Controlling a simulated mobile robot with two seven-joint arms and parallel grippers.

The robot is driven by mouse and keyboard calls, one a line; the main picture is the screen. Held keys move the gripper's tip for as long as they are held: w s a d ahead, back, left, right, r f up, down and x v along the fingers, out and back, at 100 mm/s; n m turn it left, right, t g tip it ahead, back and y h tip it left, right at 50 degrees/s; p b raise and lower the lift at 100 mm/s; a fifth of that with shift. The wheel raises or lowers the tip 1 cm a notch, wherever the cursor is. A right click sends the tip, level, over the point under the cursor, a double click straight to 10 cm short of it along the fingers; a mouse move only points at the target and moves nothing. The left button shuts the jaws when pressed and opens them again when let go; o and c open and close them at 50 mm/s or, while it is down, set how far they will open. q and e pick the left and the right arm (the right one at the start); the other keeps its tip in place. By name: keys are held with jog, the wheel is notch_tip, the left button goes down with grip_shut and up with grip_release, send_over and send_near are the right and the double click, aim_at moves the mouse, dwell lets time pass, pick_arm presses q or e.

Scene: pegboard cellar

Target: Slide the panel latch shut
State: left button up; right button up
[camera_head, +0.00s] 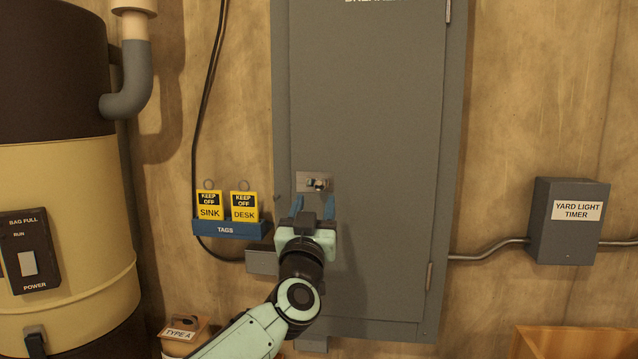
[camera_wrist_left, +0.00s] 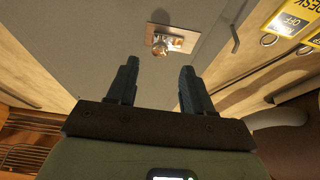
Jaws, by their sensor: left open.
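The grey breaker panel (camera_head: 385,130) has a shut-looking door. The panel latch (camera_head: 314,182) is a small metal plate with a knob near the door's left edge. It also shows in the left wrist view (camera_wrist_left: 174,38), beyond my fingertips. My left gripper (camera_head: 313,204) is open and empty just below the latch, its blue fingers pointing up at it with a gap between. In the left wrist view the two dark fingers (camera_wrist_left: 158,75) are apart, with nothing between them. Whether the latch is fully across cannot be told. My right gripper is not in view.
A blue tag holder (camera_head: 228,229) with two yellow tags hangs left of the panel. A large tan and brown vacuum (camera_head: 60,200) stands at the left. A yard light timer box (camera_head: 568,222) with conduit is at the right. The door around the latch is clear.

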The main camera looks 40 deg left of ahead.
aim_at(319, 186)
pick_arm(q)
jog(key=p+x, duration=0.1)
jog(key=x, duration=0.3)
jog(key=shift+w+r, duration=0.15)
jog(key=shift+r, duration=0.05)
jog(key=shift+w+a, duration=0.25)
jog(key=shift+w, duration=0.15)
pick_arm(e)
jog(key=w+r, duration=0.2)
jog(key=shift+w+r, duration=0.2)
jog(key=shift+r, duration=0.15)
pick_arm(q)
jog(key=shift+s, duration=0.1)
grip_shut()
jog(key=shift+s+a, duration=0.4)
jog(key=shift+a, duration=0.4)
jog(key=shift+s+a, duration=0.45)
jog(key=shift+a, duration=0.3)
jog(key=shift+d+r, duration=0.1)
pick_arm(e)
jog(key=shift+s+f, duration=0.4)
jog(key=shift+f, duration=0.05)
